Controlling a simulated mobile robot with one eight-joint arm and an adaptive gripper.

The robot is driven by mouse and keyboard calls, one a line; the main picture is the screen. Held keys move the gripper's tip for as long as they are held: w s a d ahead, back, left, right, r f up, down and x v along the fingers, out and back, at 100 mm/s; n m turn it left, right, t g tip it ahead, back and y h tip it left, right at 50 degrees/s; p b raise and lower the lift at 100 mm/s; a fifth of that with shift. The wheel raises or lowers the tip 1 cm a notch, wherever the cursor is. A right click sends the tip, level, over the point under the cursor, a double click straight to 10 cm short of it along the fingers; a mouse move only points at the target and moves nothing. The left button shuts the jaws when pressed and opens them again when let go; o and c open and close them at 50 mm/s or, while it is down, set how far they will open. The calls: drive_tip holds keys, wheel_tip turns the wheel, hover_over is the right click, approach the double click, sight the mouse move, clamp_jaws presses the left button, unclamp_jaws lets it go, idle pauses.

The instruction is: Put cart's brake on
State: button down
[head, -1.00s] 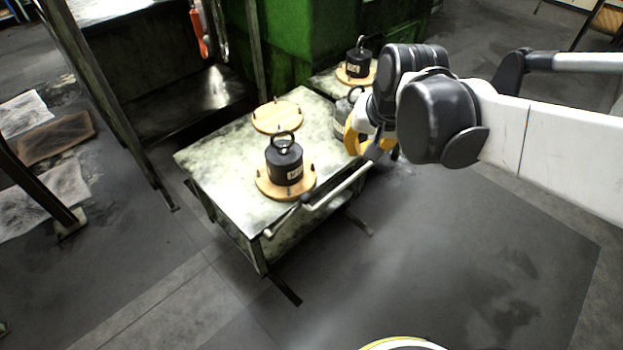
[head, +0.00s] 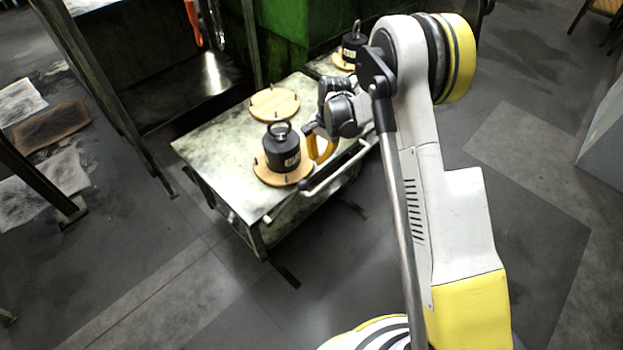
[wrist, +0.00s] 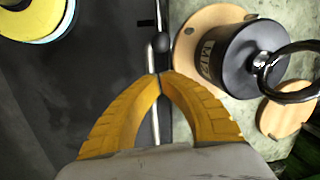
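The cart (head: 205,150) is a worn, pale-topped metal table with a metal handle bar (head: 345,168) along its near right side. My gripper (wrist: 158,74) has yellow fingers whose tips come together, with nothing clearly held. It is over the bar, apart from the knob in the picture. In the head view my gripper (head: 322,158) is beside the front black weight, and its tips are partly hidden.
A black ringed weight (head: 282,150) stands on a round wooden board on the cart, close to my gripper. An empty round board (head: 274,103) lies behind it. Another weight (head: 352,45) stands farther back by the green machine (head: 275,30). Floor right of the cart is open.

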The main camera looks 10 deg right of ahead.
wheel_tip(320, 180, down, 2)
drive_tip(key=shift+a+f, duration=0.1)
wheel_tip(320, 180, down, 10)
drive_tip(key=a+b, duration=0.1)
drive_tip(key=b, duration=0.3)
drive_tip(key=shift+a, duration=0.3)
idle(0.4)
